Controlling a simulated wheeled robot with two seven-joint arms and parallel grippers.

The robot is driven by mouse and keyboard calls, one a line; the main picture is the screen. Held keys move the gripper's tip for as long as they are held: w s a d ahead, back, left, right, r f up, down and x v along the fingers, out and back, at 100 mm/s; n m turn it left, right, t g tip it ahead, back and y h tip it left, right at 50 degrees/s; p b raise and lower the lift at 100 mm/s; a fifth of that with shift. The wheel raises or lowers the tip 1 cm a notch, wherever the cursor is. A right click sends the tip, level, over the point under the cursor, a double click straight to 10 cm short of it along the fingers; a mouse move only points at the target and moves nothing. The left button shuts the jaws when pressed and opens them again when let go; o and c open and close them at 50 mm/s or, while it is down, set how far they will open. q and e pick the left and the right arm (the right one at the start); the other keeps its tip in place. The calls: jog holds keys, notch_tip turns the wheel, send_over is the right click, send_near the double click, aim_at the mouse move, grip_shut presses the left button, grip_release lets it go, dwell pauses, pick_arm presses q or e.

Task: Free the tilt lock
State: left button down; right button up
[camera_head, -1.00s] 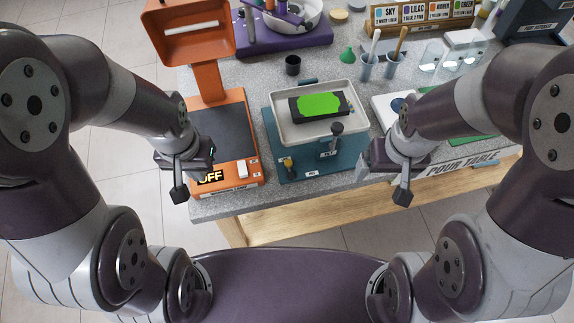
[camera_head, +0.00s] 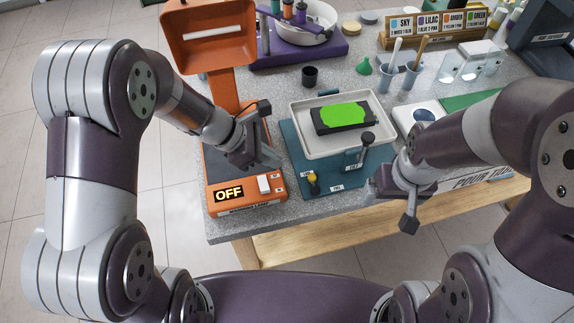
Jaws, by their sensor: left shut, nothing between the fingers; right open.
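A teal stand (camera_head: 298,150) holds a white tray (camera_head: 300,125) with a dark block (camera_head: 326,128) that has a bright green top. A lever with a dark knob (camera_head: 366,139) rises at the stand's front right. A small yellow and black knob (camera_head: 313,183) sits at its front left. Their labels are too small to read, so I cannot tell which is the tilt lock. My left gripper (camera_head: 266,157) is shut and empty, above the orange machine and left of the stand. My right gripper (camera_head: 408,221) is open, right of the stand near the table's front edge.
The orange machine (camera_head: 223,178) shows an OFF sign and a white switch. A dark cup (camera_head: 309,77), green funnel (camera_head: 364,66) and purple-based device (camera_head: 262,58) stand behind. A white board (camera_head: 404,117) lies to the right. The bench's front strip is clear.

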pick_arm(q)
jog(key=b, duration=0.1)
send_near(310, 182)
jog(key=x, duration=0.4)
jog(key=shift+w+d+f, duration=0.15)
jog(key=shift+d, duration=0.1)
jog(key=shift+w+d, duration=0.45)
jog(key=shift+w, duration=0.1)
jog(key=shift+s+a, duration=0.4)
jog(key=shift+s, duration=0.3)
